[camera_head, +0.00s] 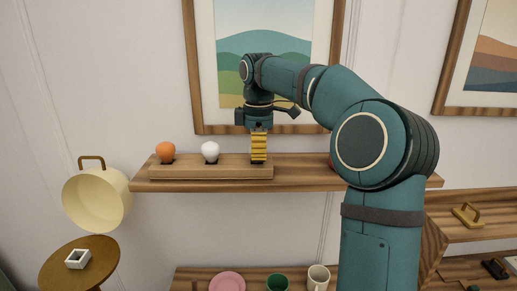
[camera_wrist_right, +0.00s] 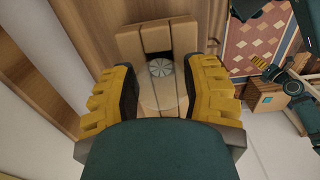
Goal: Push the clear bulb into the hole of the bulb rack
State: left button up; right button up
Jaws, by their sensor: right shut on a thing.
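The bulb rack (camera_head: 200,173) is a long wooden block on the wall shelf. An orange bulb (camera_head: 166,149) and a white bulb (camera_head: 210,149) stand upright in it, at its left and middle. My right gripper (camera_head: 258,158) points down over the rack's right end, its yellow fingers hiding that spot. In the right wrist view the clear bulb (camera_wrist_right: 163,92) shows as a faint see-through round shape between the yellow finger pads of my right gripper (camera_wrist_right: 162,88), which is shut on it. The bulb's lower end and the hole are hidden, so I cannot tell how they meet. My left gripper is out of view.
The wooden shelf (camera_head: 300,180) runs right behind my arm, where a red thing (camera_head: 331,163) is partly hidden. Framed pictures (camera_head: 200,60) hang behind. A cream pot (camera_head: 97,200) hangs left, above a round stool (camera_head: 60,268). Cups and a pink plate (camera_head: 227,283) stand below.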

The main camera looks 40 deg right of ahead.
jog(key=o, duration=1.1)
notch_tip(320, 180, up, 9)
jog(key=shift+w+f, duration=0.1)
jog(key=shift+d+r, duration=0.15)
jog(key=shift+r, duration=1.4)
